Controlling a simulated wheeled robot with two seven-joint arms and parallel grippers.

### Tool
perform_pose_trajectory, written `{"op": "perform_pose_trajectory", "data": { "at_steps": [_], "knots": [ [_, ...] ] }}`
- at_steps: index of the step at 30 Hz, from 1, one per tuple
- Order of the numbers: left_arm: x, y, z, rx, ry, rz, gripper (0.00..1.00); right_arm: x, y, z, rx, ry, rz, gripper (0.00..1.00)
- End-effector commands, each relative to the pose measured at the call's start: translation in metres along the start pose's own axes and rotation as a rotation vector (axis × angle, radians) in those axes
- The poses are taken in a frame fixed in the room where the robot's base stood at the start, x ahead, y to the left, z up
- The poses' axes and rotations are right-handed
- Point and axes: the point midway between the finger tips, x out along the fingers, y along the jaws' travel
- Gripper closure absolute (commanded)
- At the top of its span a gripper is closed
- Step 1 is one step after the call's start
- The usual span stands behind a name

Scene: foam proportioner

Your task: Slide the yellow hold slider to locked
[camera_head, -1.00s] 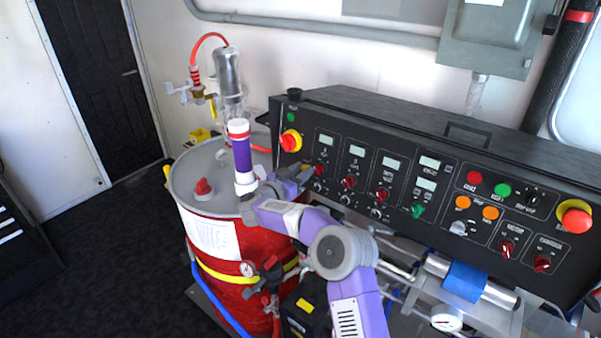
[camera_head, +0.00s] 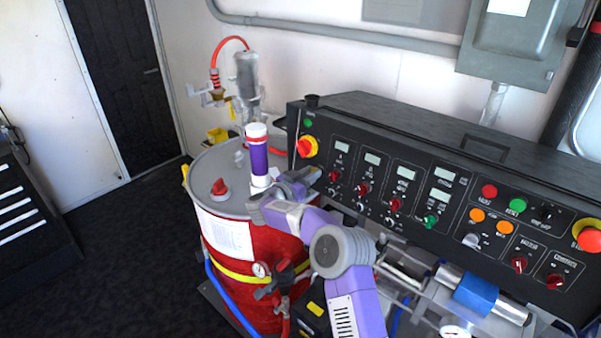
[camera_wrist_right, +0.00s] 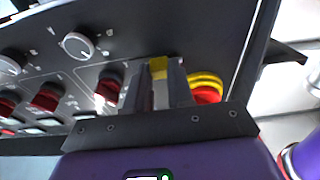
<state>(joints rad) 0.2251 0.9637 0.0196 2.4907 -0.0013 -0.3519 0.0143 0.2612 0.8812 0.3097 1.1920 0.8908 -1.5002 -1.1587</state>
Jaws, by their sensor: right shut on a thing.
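The yellow hold slider (camera_wrist_right: 160,68) shows in the right wrist view as a small yellow block between my right fingertips. My right gripper (camera_wrist_right: 161,75) is shut on it, close against the black panel face. In the head view my right gripper (camera_head: 308,178) is at the panel's left end, below the red-and-yellow rotary switch (camera_head: 307,147). The slider is hidden there behind the gripper, and its lock marking cannot be read. My left gripper is not in view.
The black control panel (camera_head: 455,150) carries several knobs and displays. The red-and-yellow switch (camera_wrist_right: 205,88) sits right beside my fingers, with a red knob (camera_wrist_right: 109,84) on the other side. A red drum (camera_head: 240,245) stands left of my arm.

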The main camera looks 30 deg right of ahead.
Motion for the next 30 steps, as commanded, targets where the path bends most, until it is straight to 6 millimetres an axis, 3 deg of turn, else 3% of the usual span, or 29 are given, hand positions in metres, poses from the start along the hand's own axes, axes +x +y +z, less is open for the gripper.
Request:
{"op": "perform_pose_trajectory", "data": {
  "at_steps": [5,6,9,22,30],
  "knots": [
    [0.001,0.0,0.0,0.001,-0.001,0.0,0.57,-0.003,-0.003,0.0,0.003,-0.002,-0.014,1.0],
    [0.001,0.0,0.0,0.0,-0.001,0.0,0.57,-0.003,-0.004,0.0,0.003,-0.001,-0.015,0.76],
    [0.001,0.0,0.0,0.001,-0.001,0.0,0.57,-0.004,-0.004,-0.001,0.003,-0.001,-0.015,0.66],
    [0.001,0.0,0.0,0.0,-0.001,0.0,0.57,-0.006,-0.004,-0.001,0.003,0.0,-0.013,0.66],
    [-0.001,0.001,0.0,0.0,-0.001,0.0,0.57,-0.048,-0.004,-0.002,0.001,0.0,-0.016,0.66]
  ]
}}
